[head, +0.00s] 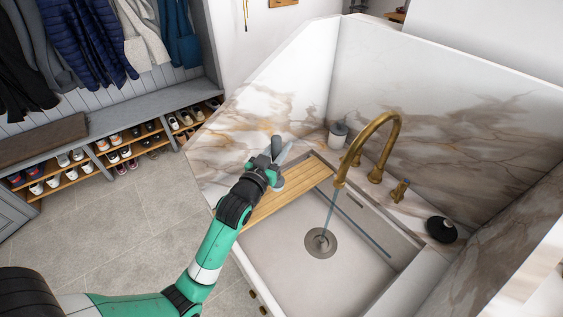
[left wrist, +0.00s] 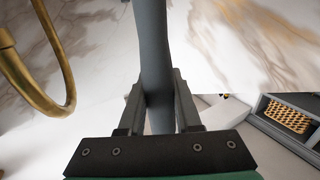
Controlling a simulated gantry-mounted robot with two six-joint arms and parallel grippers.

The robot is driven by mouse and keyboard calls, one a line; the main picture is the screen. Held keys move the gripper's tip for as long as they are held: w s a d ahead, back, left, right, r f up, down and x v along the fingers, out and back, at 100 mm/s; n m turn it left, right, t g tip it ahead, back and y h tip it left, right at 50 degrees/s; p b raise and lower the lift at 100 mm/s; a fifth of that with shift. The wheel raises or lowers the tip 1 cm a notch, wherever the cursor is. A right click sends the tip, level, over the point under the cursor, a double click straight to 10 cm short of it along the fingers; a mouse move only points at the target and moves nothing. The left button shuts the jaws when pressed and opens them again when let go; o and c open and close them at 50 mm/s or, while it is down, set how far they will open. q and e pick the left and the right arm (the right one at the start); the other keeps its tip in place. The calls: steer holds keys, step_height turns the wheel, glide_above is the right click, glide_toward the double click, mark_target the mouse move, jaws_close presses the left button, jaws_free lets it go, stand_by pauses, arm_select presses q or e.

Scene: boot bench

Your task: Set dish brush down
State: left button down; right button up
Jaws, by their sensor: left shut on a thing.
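My left gripper (head: 274,166) is shut on the grey handle of the dish brush (head: 276,146), above the far left end of the wooden slatted board (head: 290,187) over the sink. In the left wrist view the grey handle (left wrist: 152,45) stands between the two fingers (left wrist: 158,88) and runs up out of the frame. A rounded grey part shows just below the gripper in the head view, close to the board; I cannot tell whether it touches. My right gripper is not in view.
A brass faucet (head: 378,133) arches over the sink basin (head: 290,258). A grey-white container (head: 338,136) stands behind the board. A black round object (head: 441,229) sits right of the faucet. Marble walls (head: 430,105) rise behind. Most of the board is bare.

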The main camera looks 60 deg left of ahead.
arm_select(q)
steer(key=w+a+f+b, duration=0.1)
steer(key=w+a+f, duration=0.2)
steer(key=f, duration=0.6)
steer(key=shift+a+b, duration=0.35)
steer(key=shift+a, duration=0.45)
steer(key=shift+f, duration=0.2)
steer(key=shift+f, duration=0.2)
steer(key=c, duration=0.6)
jaws_free()
steer(key=shift+r, duration=0.1)
